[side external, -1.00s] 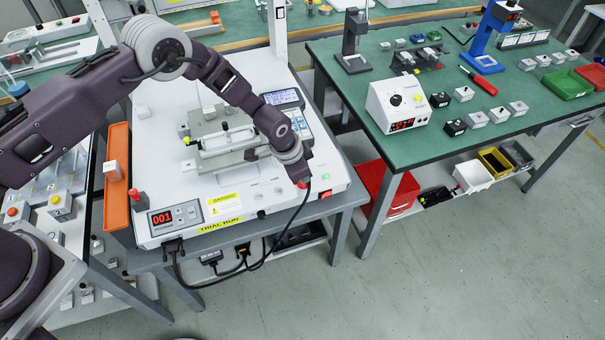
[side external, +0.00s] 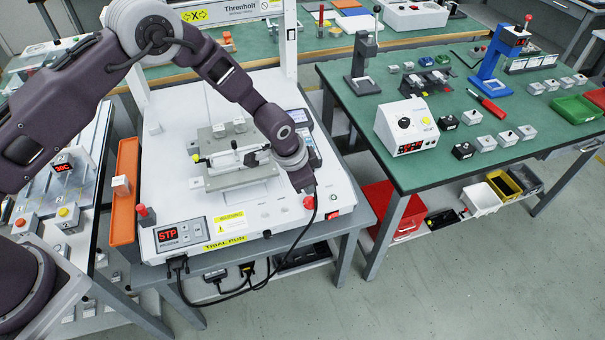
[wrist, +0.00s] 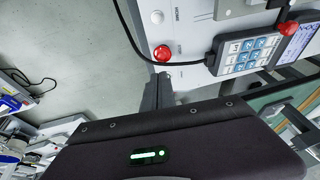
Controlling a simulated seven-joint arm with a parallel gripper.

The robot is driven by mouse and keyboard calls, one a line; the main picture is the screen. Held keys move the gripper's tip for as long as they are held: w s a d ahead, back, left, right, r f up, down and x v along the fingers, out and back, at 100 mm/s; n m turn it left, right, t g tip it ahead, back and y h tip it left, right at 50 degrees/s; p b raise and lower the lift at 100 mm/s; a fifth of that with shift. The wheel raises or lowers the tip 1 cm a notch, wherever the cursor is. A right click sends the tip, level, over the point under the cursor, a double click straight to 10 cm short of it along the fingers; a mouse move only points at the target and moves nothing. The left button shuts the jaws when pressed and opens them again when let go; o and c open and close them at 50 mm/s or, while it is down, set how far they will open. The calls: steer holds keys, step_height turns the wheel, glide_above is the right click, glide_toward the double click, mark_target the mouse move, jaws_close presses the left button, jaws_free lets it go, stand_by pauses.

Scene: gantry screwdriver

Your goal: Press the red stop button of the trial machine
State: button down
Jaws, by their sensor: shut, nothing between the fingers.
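The red stop button (side external: 308,202) is a round cap on the front right of the white trial machine (side external: 280,100). In the wrist view the red button (wrist: 163,53) shows whole, with small lettering beside it. My gripper (side external: 303,188) is shut and empty, just behind and above the button in the side view. In the wrist view my dark fingertips (wrist: 163,76) end just short of the button's image; I see no clear contact. The machine's display (side external: 169,236) reads "STP" in red.
A red knob (side external: 145,214) stands at the machine's front left corner and a red rocker switch (side external: 333,215) at its front right. A clamped fixture (side external: 235,165) and a keypad unit (wrist: 248,52) sit near my arm. A black cable hangs by the button.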

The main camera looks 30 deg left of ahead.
steer(key=v, duration=0.6)
steer(key=s+a+r+n, duration=0.1)
steer(key=s+a+r, duration=0.3)
steer(key=r, duration=0.4)
steer(key=s+a+r+n+t+y, duration=0.1)
steer(key=s+a+r+n, duration=0.2)
steer(key=r, duration=0.5)
steer(key=s+a+r, duration=0.4)
steer(key=a+r, duration=0.1)
steer(key=r, duration=0.3)
steer(key=s+a+r+n, duration=0.2)
steer(key=s, duration=0.8)
steer(key=s+a+r+n+t, duration=0.1)
steer(key=s+a+r+n, duration=0.1)
steer(key=s, duration=0.9)
steer(key=shift+a+n, duration=0.4)
steer(key=shift+a, duration=0.3)
